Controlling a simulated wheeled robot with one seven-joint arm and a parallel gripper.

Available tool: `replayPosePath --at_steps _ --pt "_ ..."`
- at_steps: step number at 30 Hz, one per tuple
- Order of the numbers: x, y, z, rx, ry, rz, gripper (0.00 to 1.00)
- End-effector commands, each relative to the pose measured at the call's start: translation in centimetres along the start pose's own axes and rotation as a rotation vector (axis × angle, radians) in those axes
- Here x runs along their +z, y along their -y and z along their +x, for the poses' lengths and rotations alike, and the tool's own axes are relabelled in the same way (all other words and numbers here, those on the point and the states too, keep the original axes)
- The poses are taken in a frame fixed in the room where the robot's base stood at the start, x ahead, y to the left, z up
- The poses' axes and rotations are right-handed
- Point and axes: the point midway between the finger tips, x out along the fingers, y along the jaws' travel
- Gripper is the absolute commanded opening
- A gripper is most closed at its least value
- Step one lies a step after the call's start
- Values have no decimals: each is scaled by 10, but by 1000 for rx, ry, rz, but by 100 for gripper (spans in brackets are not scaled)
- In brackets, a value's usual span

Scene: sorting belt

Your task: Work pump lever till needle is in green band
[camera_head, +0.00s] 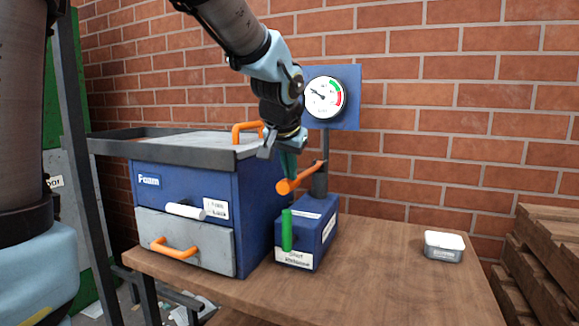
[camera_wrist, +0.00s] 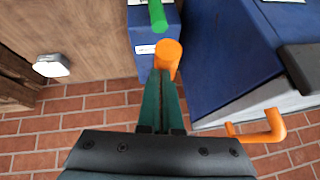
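The orange pump lever (camera_head: 301,178) slopes from the grey post (camera_head: 320,180) down to its thick end at the left. It also shows in the wrist view (camera_wrist: 169,54). The round gauge (camera_head: 325,97) sits on a blue panel above. Its dark needle points to the upper left, outside the green band (camera_head: 334,87); a red band is on the right. My gripper (camera_head: 289,174) is pointing down at the lever's thick end. In the wrist view my gripper (camera_wrist: 162,73) has its green fingers together, tips at the lever end with nothing visible between them. Exact contact is unclear.
A green handle (camera_head: 286,230) stands on the front of the blue pump box (camera_head: 318,232), above a label reading "Release". A blue cabinet (camera_head: 265,200) with orange handles is close at left. A small white-topped box (camera_head: 444,246) lies right. The wooden tabletop (camera_head: 380,270) between is clear.

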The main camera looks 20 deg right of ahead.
Motion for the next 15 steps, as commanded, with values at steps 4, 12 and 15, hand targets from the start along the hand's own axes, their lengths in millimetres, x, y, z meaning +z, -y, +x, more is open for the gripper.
replayPosePath --at_steps 4,12,15 --pt "10 -1 -37 -1 -6 -1 0" --pt "21 -3 -84 -1 -8 1 0" --pt "23 -4 -93 -2 -8 2 0"
